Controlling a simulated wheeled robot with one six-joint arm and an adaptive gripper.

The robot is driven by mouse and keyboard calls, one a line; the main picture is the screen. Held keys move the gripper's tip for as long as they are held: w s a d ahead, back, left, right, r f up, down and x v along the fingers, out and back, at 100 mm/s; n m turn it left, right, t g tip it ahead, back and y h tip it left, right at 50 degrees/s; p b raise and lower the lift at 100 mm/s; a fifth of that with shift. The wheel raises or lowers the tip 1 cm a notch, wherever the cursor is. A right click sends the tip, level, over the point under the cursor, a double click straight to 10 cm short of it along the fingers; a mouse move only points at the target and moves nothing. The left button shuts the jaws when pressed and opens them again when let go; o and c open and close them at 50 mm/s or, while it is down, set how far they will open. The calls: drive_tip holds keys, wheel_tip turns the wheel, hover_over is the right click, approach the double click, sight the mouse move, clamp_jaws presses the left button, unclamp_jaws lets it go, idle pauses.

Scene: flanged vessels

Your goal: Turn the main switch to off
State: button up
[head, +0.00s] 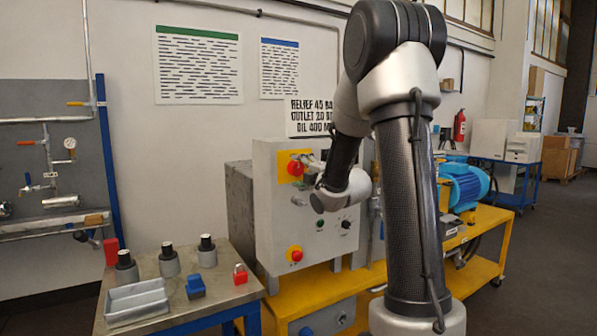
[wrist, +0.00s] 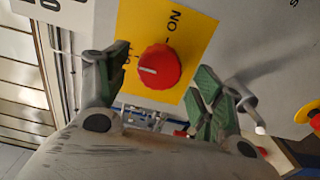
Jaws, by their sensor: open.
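The main switch is a red round knob (wrist: 160,70) on a yellow plate (wrist: 190,35) marked ON. A second label left of the knob is partly hidden by a finger. The knob's white mark points left in the wrist view, on that label's side; I cannot tell exactly where it stops. In the head view the knob (head: 295,168) is on the upper part of the grey cabinet (head: 268,215). My gripper (wrist: 162,72) is open, with a finger on either side of the knob. I cannot tell if they touch it. In the head view my gripper (head: 313,164) is partly hidden.
A small bent lever (wrist: 250,105) juts out close to the right finger. A red emergency button (head: 294,254) is lower on the cabinet. A side table (head: 240,292) with a grey tray (head: 137,302) and several small parts stands at left. A blue motor (head: 465,185) is at right.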

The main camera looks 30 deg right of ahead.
drive_tip(key=s, duration=0.5)
drive_tip(key=shift+s, duration=0.1)
idle(0.3)
